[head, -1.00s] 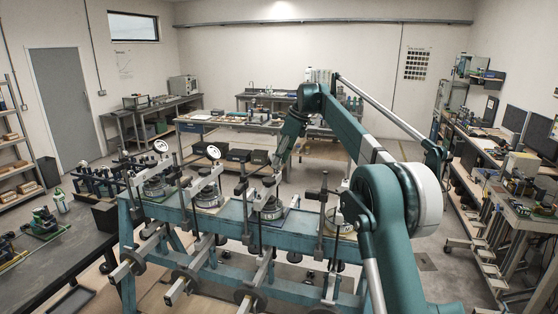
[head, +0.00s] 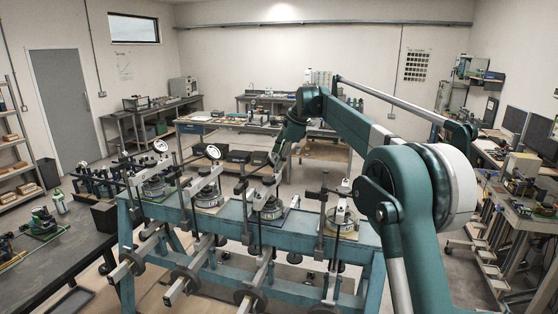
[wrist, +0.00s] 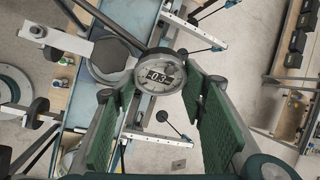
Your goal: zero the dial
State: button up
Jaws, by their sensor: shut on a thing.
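A round dial (wrist: 158,75) with a grey face and a small dark window, reading what looks like 0.3, shows in the wrist view. My gripper (wrist: 160,88) has its green-padded fingers on either side of the dial, shut on its rim. In the head view my gripper (head: 274,162) is low over the third station of the teal lever frame (head: 235,212), and the dial there is hidden or too small to make out. Two other white dials, the left one (head: 160,146) and the right one (head: 213,152), stand upright at the stations to the left.
Posts, levers and round weights (head: 248,298) crowd the frame's front. A fourth station (head: 340,217) stands to the right, under my arm. A dark workbench (head: 55,255) is at left, and a bench with dark bins (head: 238,156) stands behind. Open floor lies between the benches.

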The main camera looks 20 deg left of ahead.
jog(key=o, duration=0.9)
jog(key=shift+r, duration=0.1)
jog(key=v, duration=1.2)
